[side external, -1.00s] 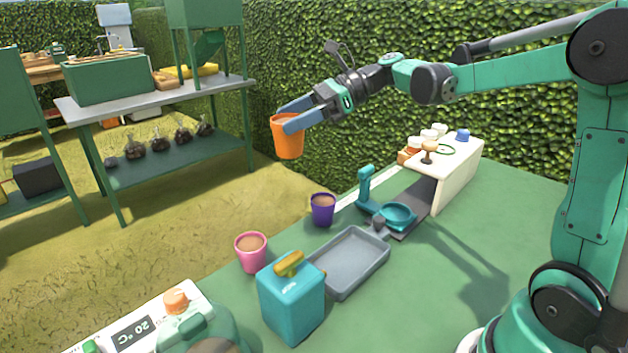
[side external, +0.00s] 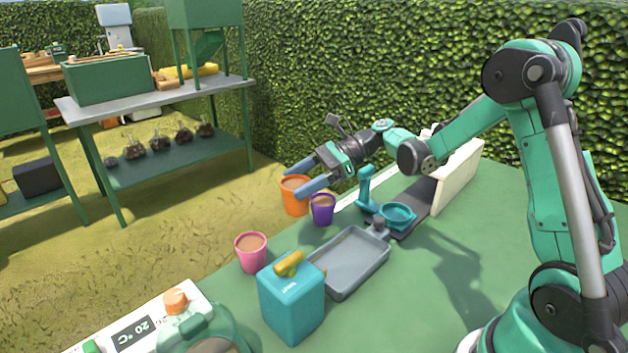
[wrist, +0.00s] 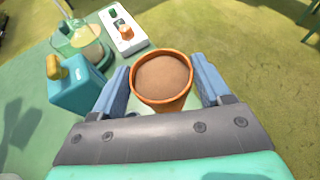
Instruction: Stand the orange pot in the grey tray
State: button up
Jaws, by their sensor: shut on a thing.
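The orange pot (side external: 294,196), filled with brown soil, is upright between the blue fingers of my gripper (side external: 305,180). In the wrist view the pot (wrist: 162,82) sits between both fingers, and my gripper (wrist: 163,88) is shut on it. In the side view it appears just behind and left of the purple pot; its exact height over the table is hard to tell. The grey tray (side external: 372,262) lies empty on the green table, nearer the camera and to the right of the pot.
The green table right of the tray is clear.

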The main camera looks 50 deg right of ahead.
notch_tip(320, 180, down, 9)
jog(key=shift+r, duration=0.15)
dwell(0.4)
jog(key=shift+f, duration=0.2)
jog(key=o, duration=1.4)
jog(key=v, duration=0.5)
jog(key=shift+s+d+r, duration=0.1)
jog(key=shift+r, duration=0.1)
jog(key=s+a+r+n+h, duration=0.2)
jog(key=s+n+h, duration=0.1)
jog(key=n, duration=0.4)
jog(key=s+a+r+n+t+h, duration=0.1)
jog(key=s+a+r+n+h, duration=0.1)
jog(key=n, duration=0.6)
jog(key=s+a+r+n+h, duration=0.2)
jog(key=s+r+n+h, duration=0.2)
jog(key=n+h, duration=0.3)
jog(key=shift+s+a+n, duration=0.2)
jog(key=shift+s+n, duration=0.4)
jog(key=shift+s, duration=0.1)
